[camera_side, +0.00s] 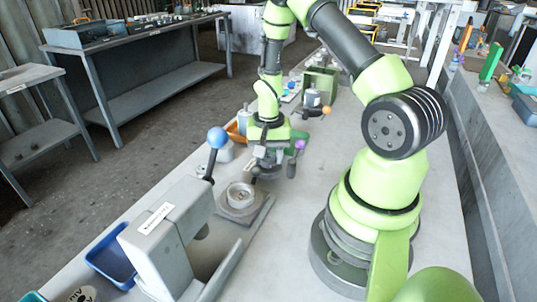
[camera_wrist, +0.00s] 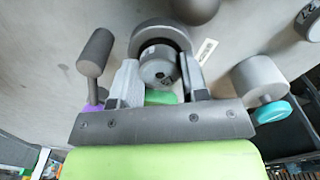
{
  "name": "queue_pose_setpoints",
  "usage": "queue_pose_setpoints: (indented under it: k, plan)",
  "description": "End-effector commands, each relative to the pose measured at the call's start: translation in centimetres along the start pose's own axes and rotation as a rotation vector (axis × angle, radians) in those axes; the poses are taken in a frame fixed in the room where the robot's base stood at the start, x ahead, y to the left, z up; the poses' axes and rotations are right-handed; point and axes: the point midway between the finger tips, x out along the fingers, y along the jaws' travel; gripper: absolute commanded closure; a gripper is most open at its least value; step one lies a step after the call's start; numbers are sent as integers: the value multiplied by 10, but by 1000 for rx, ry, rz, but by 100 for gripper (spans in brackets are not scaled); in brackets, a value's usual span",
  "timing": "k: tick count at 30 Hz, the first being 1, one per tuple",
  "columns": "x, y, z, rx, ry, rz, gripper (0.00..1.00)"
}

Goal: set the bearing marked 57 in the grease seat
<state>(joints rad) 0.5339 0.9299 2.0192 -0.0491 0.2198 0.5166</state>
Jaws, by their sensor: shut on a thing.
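My gripper (camera_side: 262,172) points down, low over the bench, just behind and right of a round grey seat (camera_side: 240,196) on a square base. A larger dark round ring (camera_wrist: 160,36) shows beyond the bearing. I cannot tell whether the two touch. In the side view the bearing is too small or hidden to make out between the jaws.
A grey press (camera_side: 165,235) with a blue-ball lever (camera_side: 217,138) stands close in front of the seat. A blue tray (camera_side: 110,266) lies at left. A teal-ended grey cylinder (camera_wrist: 262,82) and a purple-ended grey piece (camera_wrist: 95,55) flank the jaws.

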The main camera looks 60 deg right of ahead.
Motion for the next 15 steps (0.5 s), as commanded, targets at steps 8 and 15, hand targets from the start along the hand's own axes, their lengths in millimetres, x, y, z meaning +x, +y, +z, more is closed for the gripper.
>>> queue_pose_setpoints:
  k: [8, 15]
  plan:
    - [1, 0, 0, 0, 0, 0, 88]
    - [6, 0, 0, 0, -1, 0, 88]
